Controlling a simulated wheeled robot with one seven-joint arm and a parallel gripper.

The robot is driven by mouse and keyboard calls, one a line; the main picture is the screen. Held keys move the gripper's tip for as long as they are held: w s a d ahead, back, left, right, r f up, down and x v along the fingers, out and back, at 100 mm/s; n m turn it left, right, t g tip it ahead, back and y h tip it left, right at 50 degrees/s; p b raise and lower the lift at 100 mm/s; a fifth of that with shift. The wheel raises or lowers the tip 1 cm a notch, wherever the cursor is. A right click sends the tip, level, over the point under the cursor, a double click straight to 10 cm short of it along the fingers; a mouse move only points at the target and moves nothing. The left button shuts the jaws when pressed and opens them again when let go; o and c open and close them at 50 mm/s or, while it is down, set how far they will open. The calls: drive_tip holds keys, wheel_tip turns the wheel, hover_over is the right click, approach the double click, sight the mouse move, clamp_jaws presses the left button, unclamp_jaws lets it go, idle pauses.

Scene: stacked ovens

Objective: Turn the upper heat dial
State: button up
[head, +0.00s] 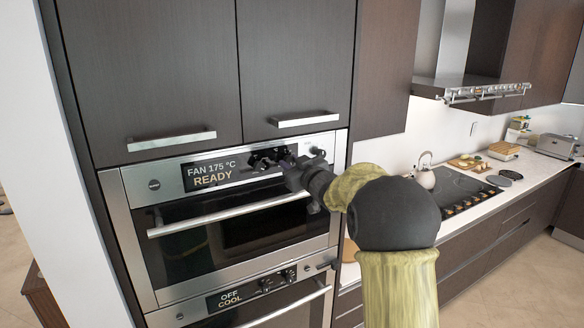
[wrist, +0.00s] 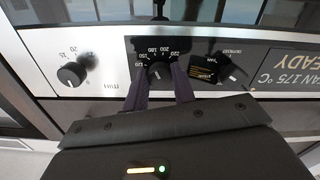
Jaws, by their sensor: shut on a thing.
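The upper oven's control panel (head: 245,165) is at mid-height in the head view, and its display (head: 210,174) reads "FAN 175 °C READY". My gripper (head: 284,163) is at the panel, right of the display, and hides most of the knobs there. In the upside-down wrist view the upper heat dial (wrist: 158,71), a dark knob ringed by temperature numbers, sits between the two purple fingers. The fingers are shut on it, one on each side.
A mode knob (wrist: 219,69) and a minute knob (wrist: 72,74) flank the dial. The upper oven door handle (head: 215,214) runs below the panel. A lower oven display (head: 229,298) reads "OFF COOL". Cabinet handles (head: 306,120) stick out above. A counter with a cooktop (head: 450,188) extends right.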

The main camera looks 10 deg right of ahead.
drive_tip(key=n+b, duration=0.1)
drive_tip(key=b, duration=0.1)
drive_tip(key=n+b, duration=0.2)
drive_tip(key=shift+f+n, duration=0.2)
drive_tip(key=shift+n, duration=0.1)
drive_tip(key=n+b, duration=0.3)
drive_tip(key=shift+n, duration=0.4)
drive_tip(key=n+b, duration=0.3)
drive_tip(key=n, duration=0.1)
drive_tip(key=shift+r, duration=0.1)
drive_tip(key=n+b, duration=0.2)
drive_tip(key=n, duration=0.2)
drive_tip(key=n+b, duration=0.2)
drive_tip(key=n, duration=0.2)
drive_tip(key=shift+n+b, duration=0.3)
drive_tip(key=n+b, duration=0.2)
drive_tip(key=n, duration=0.1)
drive_tip(key=shift+n, duration=0.4)
drive_tip(key=n+b, duration=0.2)
drive_tip(key=n, duration=0.2)
drive_tip(key=shift+n+b, duration=0.95)
drive_tip(key=shift+n, duration=0.65)
